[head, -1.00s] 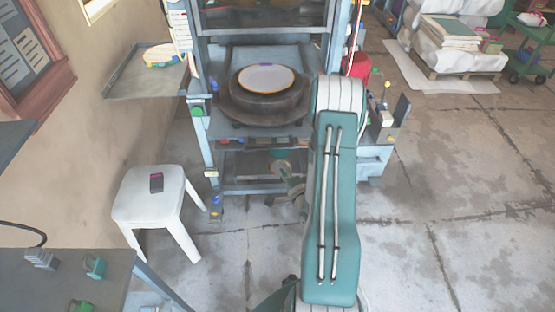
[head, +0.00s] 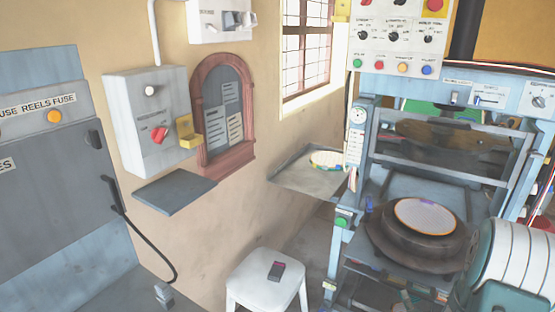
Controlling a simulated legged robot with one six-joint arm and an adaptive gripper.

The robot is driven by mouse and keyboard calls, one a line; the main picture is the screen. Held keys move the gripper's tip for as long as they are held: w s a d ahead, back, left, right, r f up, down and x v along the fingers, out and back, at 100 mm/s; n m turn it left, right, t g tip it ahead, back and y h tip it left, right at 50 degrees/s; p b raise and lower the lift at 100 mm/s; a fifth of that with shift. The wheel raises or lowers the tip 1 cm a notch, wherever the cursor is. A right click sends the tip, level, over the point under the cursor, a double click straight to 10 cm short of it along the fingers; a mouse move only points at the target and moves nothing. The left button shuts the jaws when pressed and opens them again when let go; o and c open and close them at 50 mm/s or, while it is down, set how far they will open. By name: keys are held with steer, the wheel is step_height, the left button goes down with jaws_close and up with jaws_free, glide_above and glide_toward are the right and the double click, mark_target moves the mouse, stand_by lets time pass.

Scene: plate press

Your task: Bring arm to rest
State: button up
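My arm (head: 505,262) shows only in part, as a white ribbed and green joint at the lower right of the head view. It stands in front of the right side of the plate press (head: 366,140). My gripper is outside the view. A round white plate with an orange rim (head: 426,216) lies on the dark round bed (head: 384,240) of the press. My arm joint appears beside the bed and covers part of its right side in the picture.
A wall tray (head: 295,178) holds a pale round item (head: 326,158). Grey control boxes (head: 135,95), a notice board (head: 222,110) and a grey cabinet (head: 40,190) line the left wall.

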steer(key=a+r+n+g, duration=0.5)
steer(key=a+r+n, duration=0.4)
steer(key=r, duration=0.6)
steer(key=s+a+r+n+g+y, duration=0.1)
steer(key=s+a+r+n+g, duration=0.1)
steer(key=s+a, duration=0.5)
steer(key=s+a+r+n+g+y, duration=0.2)
steer(key=s+a+r+n, duration=0.3)
steer(key=s, duration=0.8)
steer(key=a+r, duration=0.1)
steer(key=a, duration=0.1)
steer(key=shift+s+a+r+g, duration=0.15)
steer(key=shift+a+r+g, duration=0.15)
steer(key=shift+a+g, duration=0.1)
